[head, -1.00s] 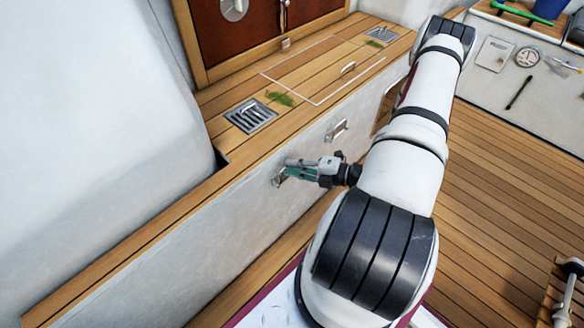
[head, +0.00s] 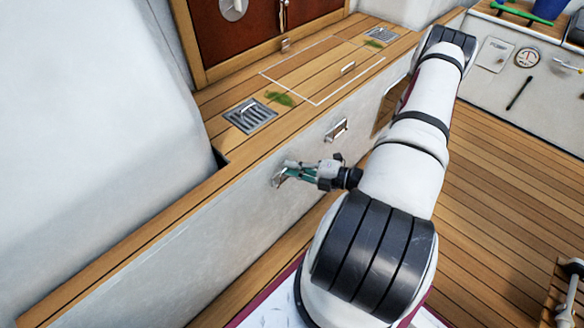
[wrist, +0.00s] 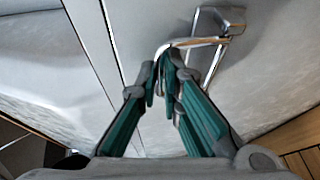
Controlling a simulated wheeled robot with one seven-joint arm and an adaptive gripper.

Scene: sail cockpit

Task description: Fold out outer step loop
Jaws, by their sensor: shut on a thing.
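A shiny metal step loop (head: 278,180) is mounted on the pale side wall, at the nearer of two loop positions in the head view. In the wrist view, the step loop (wrist: 195,42) stands out from the wall at an angle, with its mount at the top. My gripper (head: 287,172) is at this loop, and in the wrist view its green-sided fingers (wrist: 163,72) are closed on the loop's bar end. The fingers hide part of the bar. A second step loop (head: 336,130) sits farther along the same wall, apart from my gripper.
A wooden ledge (head: 130,232) runs above the wall, with a metal grate (head: 250,115) and some green weed (head: 280,99) on it. The teak deck (head: 500,200) to the right is mostly clear. A winch-like fitting (head: 568,290) stands at the lower right.

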